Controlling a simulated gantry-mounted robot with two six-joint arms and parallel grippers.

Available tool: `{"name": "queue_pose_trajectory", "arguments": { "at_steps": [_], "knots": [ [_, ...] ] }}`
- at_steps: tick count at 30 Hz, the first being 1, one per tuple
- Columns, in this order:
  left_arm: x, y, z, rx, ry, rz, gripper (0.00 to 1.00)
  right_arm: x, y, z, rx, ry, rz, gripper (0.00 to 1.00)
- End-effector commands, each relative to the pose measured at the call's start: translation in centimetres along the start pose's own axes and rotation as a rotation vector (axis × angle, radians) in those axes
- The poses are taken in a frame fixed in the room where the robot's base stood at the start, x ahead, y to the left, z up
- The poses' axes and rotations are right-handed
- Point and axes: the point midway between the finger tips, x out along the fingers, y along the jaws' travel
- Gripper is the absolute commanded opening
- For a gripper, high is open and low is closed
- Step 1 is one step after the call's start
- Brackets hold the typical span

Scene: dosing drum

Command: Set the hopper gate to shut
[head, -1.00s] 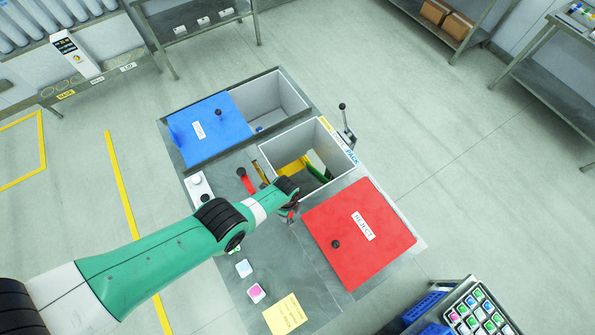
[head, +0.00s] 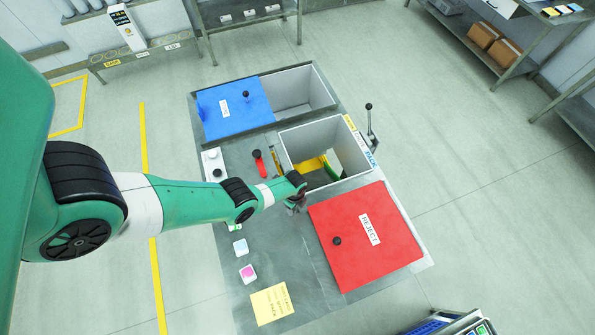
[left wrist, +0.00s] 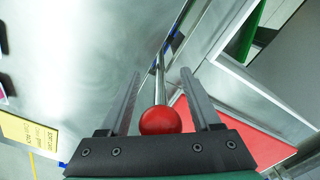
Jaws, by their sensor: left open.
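A red ball knob (left wrist: 160,120) on a thin metal rod shows in the left wrist view. My left gripper (left wrist: 160,78) is open, with one finger on each side of the knob and rod. The knob is deep between the fingers, close to the palm, and the fingers look apart from it. In the head view my left gripper (head: 297,206) is over the worktop between the open grey bin (head: 296,160) and the red REJECT lid (head: 345,260); it hides the knob there. No gate label is readable. My right gripper is not in view.
A blue lid (head: 222,122) half covers the back bin. A red handle with a black knob (head: 258,162) stands left of the grey bin; a black-knobbed lever (head: 370,122) stands at its right. A yellow note (head: 270,303) lies at the front.

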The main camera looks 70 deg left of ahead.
Motion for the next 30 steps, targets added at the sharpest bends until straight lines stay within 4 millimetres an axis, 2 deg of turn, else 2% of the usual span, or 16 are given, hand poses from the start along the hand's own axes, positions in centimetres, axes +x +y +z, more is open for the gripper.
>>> {"name": "queue_pose_trajectory", "arguments": {
  "at_steps": [4, 5, 15, 30],
  "knots": [
    [-0.10, 0.00, -0.02, 0.000, 0.000, 0.000, 0.64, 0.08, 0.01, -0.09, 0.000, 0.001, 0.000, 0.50],
    [-0.10, 0.00, -0.02, 0.001, 0.000, 0.000, 0.61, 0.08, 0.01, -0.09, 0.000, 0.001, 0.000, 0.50],
    [-0.11, 0.00, -0.03, 0.001, 0.000, 0.000, 0.00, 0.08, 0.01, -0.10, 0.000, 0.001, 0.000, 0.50],
    [-0.11, 0.00, -0.04, 0.001, 0.000, 0.000, 0.00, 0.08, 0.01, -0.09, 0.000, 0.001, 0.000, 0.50]
  ]
}}
